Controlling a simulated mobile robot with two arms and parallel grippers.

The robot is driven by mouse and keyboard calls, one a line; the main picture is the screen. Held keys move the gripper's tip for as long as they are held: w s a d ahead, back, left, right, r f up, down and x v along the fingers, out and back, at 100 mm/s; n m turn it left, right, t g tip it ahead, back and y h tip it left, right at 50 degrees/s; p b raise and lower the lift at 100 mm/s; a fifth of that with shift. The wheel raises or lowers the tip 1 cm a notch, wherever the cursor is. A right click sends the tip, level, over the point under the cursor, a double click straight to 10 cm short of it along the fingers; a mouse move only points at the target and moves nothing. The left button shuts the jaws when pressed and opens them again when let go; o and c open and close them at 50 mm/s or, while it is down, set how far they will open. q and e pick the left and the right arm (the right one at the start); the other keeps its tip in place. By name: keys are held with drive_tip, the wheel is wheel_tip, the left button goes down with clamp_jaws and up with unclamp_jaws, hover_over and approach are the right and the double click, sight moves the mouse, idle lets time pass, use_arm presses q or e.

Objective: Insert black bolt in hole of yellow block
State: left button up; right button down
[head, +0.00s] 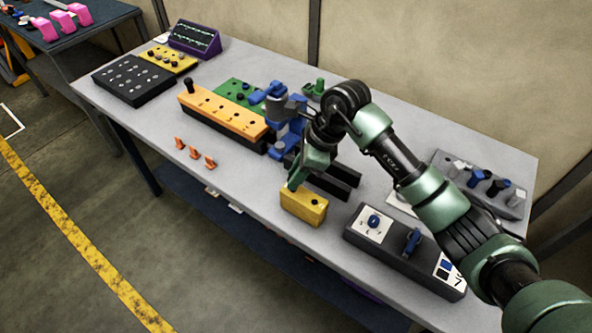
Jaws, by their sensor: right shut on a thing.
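A yellow block (303,208) lies near the front edge of the table, with a dark hole in its top toward the right end. My right gripper (294,184) points down at the block's left end, its tips at or very near the top. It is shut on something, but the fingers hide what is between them. A black bolt (188,85) stands upright at the far left end of the orange block (222,111); I cannot tell whether another bolt is in the gripper. My left gripper is not in view.
A blue and grey fixture (284,118) stands behind my right gripper. A dark switch box (405,250) is right of the yellow block. Several small orange pieces (195,152) lie left. A grey knob panel (480,186) stands at right. Front left of the table is mostly clear.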

idle(0.9)
drive_tip(key=shift+b, duration=0.3)
drive_tip(key=shift+f+b, duration=1.1)
drive_tip(key=shift+f, duration=0.1)
drive_tip(key=c, duration=1.1)
unclamp_jaws()
drive_tip(key=shift+c, duration=0.2)
drive_tip(key=b+v, duration=0.2)
drive_tip(key=v, duration=0.6)
